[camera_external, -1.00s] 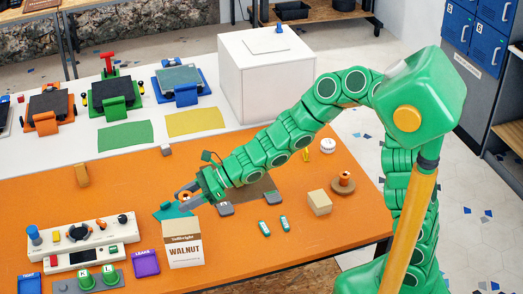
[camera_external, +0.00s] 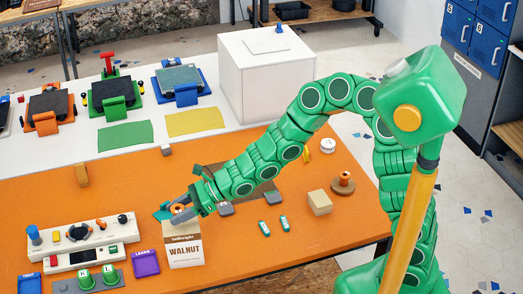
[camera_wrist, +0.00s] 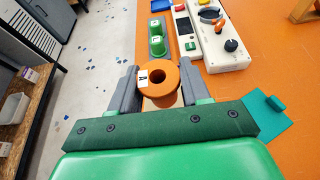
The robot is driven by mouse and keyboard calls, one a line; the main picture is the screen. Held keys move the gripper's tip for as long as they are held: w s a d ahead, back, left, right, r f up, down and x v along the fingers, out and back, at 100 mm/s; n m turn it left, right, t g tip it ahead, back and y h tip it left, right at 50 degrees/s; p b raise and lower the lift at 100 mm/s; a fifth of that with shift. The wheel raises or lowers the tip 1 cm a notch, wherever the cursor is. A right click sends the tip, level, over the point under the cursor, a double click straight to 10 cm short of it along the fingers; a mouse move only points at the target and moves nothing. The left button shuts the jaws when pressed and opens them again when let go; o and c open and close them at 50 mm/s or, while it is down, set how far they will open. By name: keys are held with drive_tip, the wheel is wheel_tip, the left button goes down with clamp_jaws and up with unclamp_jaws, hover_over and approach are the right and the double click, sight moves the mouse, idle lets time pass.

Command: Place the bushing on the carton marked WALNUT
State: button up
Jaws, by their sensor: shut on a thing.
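The bushing (camera_wrist: 159,82) is an orange flanged ring with a hole and a white tag marked A. My gripper (camera_wrist: 157,88) is shut on it, one grey finger on each side. In the external view the bushing (camera_external: 177,207) shows small between the fingers of my gripper (camera_external: 180,211), at the top of the carton marked WALNUT (camera_external: 185,250). The carton is white and brown and stands upright at the front of the orange table. I cannot tell whether the bushing touches the carton's top.
A control panel (camera_external: 78,244) and a purple box (camera_external: 146,263) stand left of the carton. A flat teal piece (camera_wrist: 266,112) lies close by. A second orange ring stands on a round brown base (camera_external: 343,188) at right, near a tan block (camera_external: 319,203).

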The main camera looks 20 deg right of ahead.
drive_tip(key=shift+f, duration=1.45)
drive_tip(key=shift+f, duration=0.1)
drive_tip(key=o, duration=1)
drive_tip(key=shift+v, duration=6.05)
